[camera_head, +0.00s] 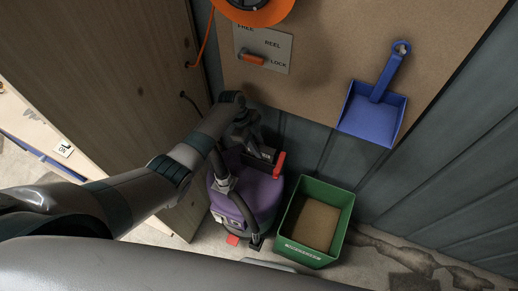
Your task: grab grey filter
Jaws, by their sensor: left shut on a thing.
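No grey filter can be made out clearly. A purple vacuum cleaner (262,195) stands on the floor by the wall, with a dark hose at its front left and a red part (279,165) at its upper right. My left gripper (262,158) reaches in from the left, over the top of the vacuum and beside the red part. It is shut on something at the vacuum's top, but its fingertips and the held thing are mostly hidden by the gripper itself. My right gripper is not in view.
A green open bin (345,200) with a brown inside stands right of the vacuum. A blue dustpan (372,120) hangs on the board above. An orange cord reel (255,12) is at the top, over a lock plate (277,47). A wooden panel (100,60) bounds the left.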

